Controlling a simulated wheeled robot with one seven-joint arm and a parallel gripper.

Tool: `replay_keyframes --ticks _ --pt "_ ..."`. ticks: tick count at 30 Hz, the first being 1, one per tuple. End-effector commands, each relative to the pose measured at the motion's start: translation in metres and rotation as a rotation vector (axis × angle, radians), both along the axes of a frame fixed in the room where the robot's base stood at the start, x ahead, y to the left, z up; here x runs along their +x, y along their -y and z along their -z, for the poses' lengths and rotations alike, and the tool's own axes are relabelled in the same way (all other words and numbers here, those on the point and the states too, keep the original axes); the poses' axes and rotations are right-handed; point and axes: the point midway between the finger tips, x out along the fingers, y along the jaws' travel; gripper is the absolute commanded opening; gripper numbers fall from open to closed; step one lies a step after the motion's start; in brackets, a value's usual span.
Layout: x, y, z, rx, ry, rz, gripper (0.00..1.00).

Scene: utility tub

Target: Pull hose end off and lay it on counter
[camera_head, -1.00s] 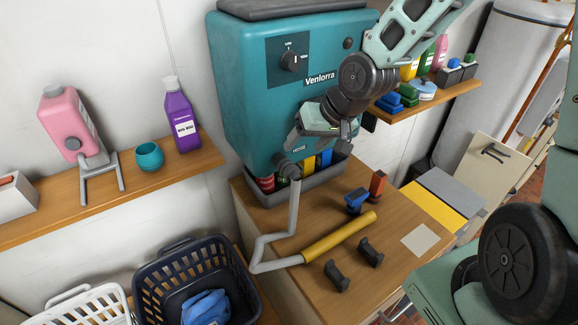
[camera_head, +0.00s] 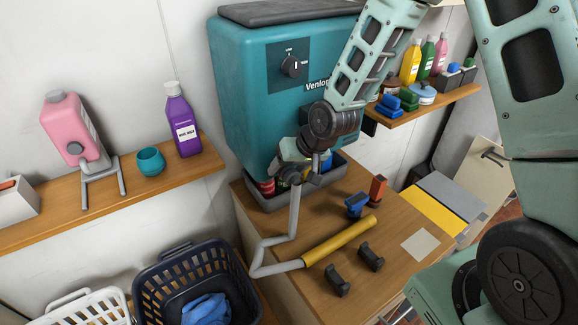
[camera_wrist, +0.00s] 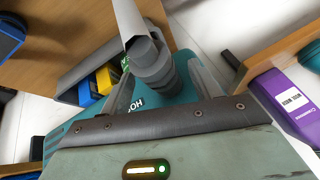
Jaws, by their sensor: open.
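The pale grey hose (camera_head: 293,215) runs down from under the teal Venlorra unit (camera_head: 262,90) and bends across to a yellow grip (camera_head: 340,238) on the wooden counter (camera_head: 325,200). In the wrist view the hose (camera_wrist: 130,18) meets a darker grey collar, the hose end (camera_wrist: 155,62), at the unit. My gripper (camera_wrist: 162,72) is open, with one finger on either side of the collar. I cannot tell whether the fingers touch it. In the head view my gripper (camera_head: 297,174) covers most of the joint under the unit.
Two black cradles (camera_head: 354,268) stand on the counter, with blue and orange clips behind them. A grey tray (camera_head: 262,200) with coloured items sits under the unit. Dark (camera_head: 170,262) and white baskets are below left. A shelf with a purple bottle (camera_head: 182,125) is at left.

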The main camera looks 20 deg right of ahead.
Motion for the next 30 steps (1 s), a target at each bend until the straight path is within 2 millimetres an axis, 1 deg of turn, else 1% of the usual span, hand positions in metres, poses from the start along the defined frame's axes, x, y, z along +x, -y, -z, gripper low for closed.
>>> replay_keyframes --ticks 3,4,5,6,9,17,19,20,30 --pt "0.0 0.0 0.0 0.0 0.0 0.0 0.63" --pt "0.0 0.0 0.0 0.0 0.0 0.0 0.6" --pt "0.0 0.0 0.0 0.0 0.0 0.0 0.52" --pt "0.0 0.0 0.0 0.0 0.0 0.0 0.41" --pt "0.0 0.0 0.0 0.0 -0.001 0.0 0.15" --pt "-0.001 0.0 0.0 0.0 -0.001 0.0 0.14" --pt "-0.003 0.001 0.0 0.0 -0.001 0.001 0.13" --pt "-0.004 0.001 0.0 -0.001 -0.002 0.001 0.11" --pt "-0.013 0.004 0.001 -0.002 -0.004 0.003 0.11"
